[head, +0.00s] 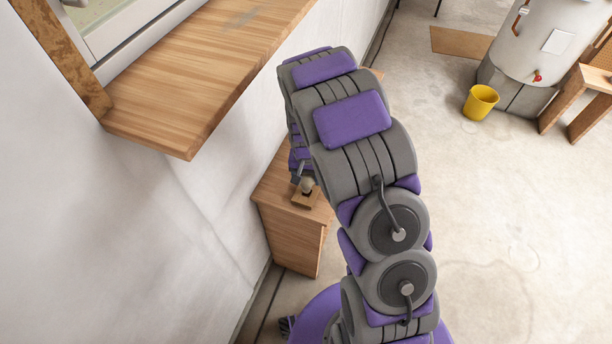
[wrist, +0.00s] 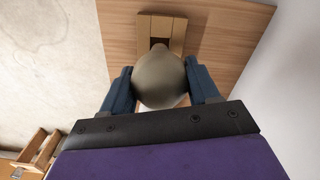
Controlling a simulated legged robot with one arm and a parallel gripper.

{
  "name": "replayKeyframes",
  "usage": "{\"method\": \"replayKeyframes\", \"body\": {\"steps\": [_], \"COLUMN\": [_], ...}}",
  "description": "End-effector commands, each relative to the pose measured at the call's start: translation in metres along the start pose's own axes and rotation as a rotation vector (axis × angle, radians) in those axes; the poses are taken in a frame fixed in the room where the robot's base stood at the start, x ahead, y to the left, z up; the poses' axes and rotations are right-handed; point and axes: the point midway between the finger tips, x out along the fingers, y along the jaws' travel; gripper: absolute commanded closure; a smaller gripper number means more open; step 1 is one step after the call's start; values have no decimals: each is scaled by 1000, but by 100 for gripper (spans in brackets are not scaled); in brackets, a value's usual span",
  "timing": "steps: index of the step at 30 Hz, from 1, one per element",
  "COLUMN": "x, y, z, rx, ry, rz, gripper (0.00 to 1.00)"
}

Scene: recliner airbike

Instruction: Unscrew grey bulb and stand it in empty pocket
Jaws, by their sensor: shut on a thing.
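The grey bulb (wrist: 162,82) sits between the two blue fingers of my gripper (wrist: 160,74) in the wrist view, which are shut on it. Its rounded glass faces the camera and its base is hidden. A small wooden holder (wrist: 176,40) with a dark square pocket (wrist: 160,42) shows just beyond the bulb. In the head view, the bulb (head: 307,184) appears at the holder (head: 306,198), partly covered by my arm. I cannot tell whether the bulb's base touches the holder or is apart from it.
The holder rests on a wooden cabinet (head: 285,219) against the white wall. A wooden shelf (head: 195,75) juts out above and to the left. A yellow bucket (head: 481,101) and grey tank (head: 545,45) stand far right. The floor on the right is largely clear.

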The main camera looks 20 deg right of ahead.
Motion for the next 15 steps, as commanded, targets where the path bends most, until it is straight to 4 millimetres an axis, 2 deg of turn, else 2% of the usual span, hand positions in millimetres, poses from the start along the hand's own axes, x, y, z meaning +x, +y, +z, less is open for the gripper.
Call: {"method": "replayKeyframes", "body": {"steps": [15], "x": [11], "y": [0], "z": [0], "rx": [0], "ry": [-1], "rz": [0], "gripper": [67]}}
